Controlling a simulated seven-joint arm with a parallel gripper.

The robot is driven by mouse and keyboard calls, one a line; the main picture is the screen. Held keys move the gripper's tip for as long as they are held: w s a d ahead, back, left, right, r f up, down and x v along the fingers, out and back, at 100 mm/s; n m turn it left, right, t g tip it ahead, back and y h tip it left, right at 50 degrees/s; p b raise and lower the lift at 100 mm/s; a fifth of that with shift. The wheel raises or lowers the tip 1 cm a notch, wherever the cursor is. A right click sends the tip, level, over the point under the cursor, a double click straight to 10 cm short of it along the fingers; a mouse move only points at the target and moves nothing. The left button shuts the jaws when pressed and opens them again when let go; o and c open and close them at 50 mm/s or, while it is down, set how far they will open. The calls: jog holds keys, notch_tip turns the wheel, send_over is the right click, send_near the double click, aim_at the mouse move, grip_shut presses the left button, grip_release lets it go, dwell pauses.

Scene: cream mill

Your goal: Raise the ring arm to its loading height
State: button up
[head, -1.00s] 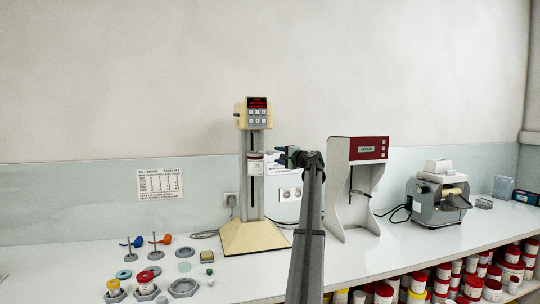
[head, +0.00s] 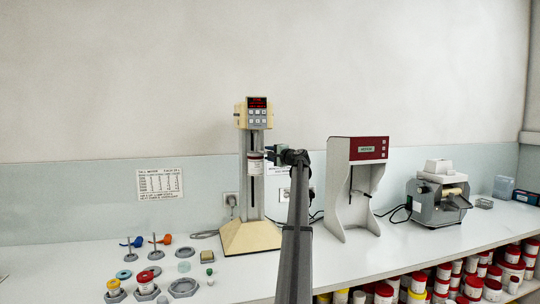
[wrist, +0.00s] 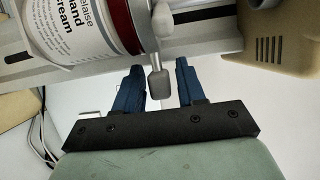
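The cream mill (head: 252,234) stands on the bench with a cream head, a lit red display and a tall column. A white jar with a red lid (head: 255,165) is held partway up the column, and its label shows in the wrist view (wrist: 75,30). The grey ring arm (wrist: 147,25) is around the jar's lid end, with a grey round-ended handle (wrist: 160,82) sticking out. My gripper (head: 272,154) is beside the jar at ring height. In the wrist view its blue fingers (wrist: 159,67) are open, one on each side of the handle, with gaps visible.
A red-topped white machine (head: 357,150) stands right of the mill, and a grey roller machine (head: 437,200) further right. The mill's cream head (wrist: 275,30) is above the ring arm.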

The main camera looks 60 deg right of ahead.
grip_shut()
dwell(0.3)
notch_tip(320, 180, up, 4)
jog(key=shift+f, duration=0.15)
jog(key=shift+o, duration=0.9)
grip_release()
jog(key=shift+f, duration=0.1)
jog(key=shift+s, duration=0.1)
